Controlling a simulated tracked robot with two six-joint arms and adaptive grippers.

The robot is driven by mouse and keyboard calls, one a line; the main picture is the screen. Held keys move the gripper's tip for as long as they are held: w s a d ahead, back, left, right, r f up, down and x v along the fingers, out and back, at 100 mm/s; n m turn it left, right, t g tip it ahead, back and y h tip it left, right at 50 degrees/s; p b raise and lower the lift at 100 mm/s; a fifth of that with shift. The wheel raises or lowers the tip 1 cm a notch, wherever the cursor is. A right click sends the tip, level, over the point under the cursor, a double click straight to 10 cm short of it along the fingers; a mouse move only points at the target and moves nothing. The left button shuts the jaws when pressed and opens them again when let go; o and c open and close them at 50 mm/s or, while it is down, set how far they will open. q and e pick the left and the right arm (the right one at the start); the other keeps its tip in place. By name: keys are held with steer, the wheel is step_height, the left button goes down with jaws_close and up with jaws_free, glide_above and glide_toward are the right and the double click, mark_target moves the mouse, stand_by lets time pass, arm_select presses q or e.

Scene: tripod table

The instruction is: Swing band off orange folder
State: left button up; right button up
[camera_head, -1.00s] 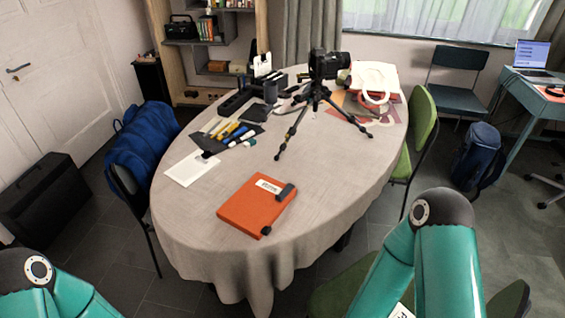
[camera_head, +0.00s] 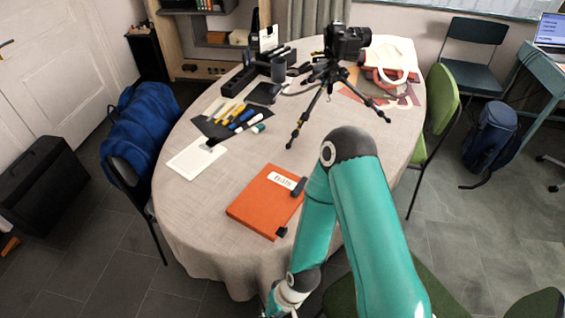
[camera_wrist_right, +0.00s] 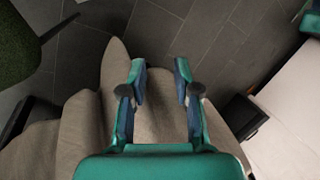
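The orange folder (camera_head: 262,200) lies flat on the round table (camera_head: 215,245) near its front edge, with a white label (camera_head: 282,177) on its cover. A dark band shows at the folder's right side, as a dark piece at its upper right corner (camera_head: 299,186) and another at its lower right corner (camera_head: 281,232). My right arm covers the space between them. My right gripper (camera_wrist_right: 160,70) is open and empty in the right wrist view, over the tablecloth's hanging edge and the floor. The folder is not in that view. My left gripper is in neither current view.
A camera on a tripod (camera_head: 330,75) stands behind the folder. Pens (camera_head: 235,118), a white sheet (camera_head: 196,158) and a dark organizer (camera_head: 240,80) lie to the back left. A green chair (camera_head: 440,105) is at the right. The tablecloth left of the folder is clear.

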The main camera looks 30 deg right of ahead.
steer(key=shift+s+d, duration=0.15)
steer(key=shift+d, duration=0.05)
